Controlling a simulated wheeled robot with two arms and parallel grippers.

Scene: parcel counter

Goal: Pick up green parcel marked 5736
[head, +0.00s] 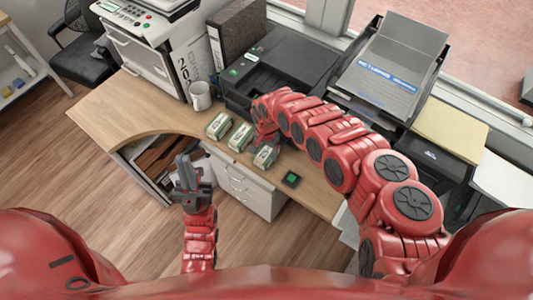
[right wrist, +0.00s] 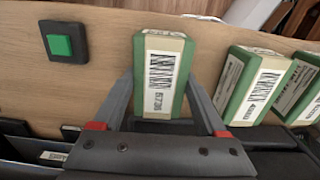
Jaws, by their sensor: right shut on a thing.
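Three green and white labelled parcels stand in a row on the wooden counter. The nearest one, the green parcel (head: 265,157), sits between the fingers of my right gripper (head: 263,136). In the right wrist view this parcel (right wrist: 160,72) shows a barcode label; its small printed number is hard to read. The right gripper (right wrist: 158,112) is shut on its sides. The other two parcels, the middle one (head: 241,137) and the far one (head: 219,125), stand to its left in the head view. My left gripper (head: 187,178) is off the counter's front edge, holding nothing visible; its finger gap is unclear.
A black pad with a green button (head: 291,179) lies right of the held parcel. A white mug (head: 200,96), a black printer (head: 280,65) and a binder (head: 236,38) stand behind. Drawers (head: 245,188) are below the counter. The counter's left part is clear.

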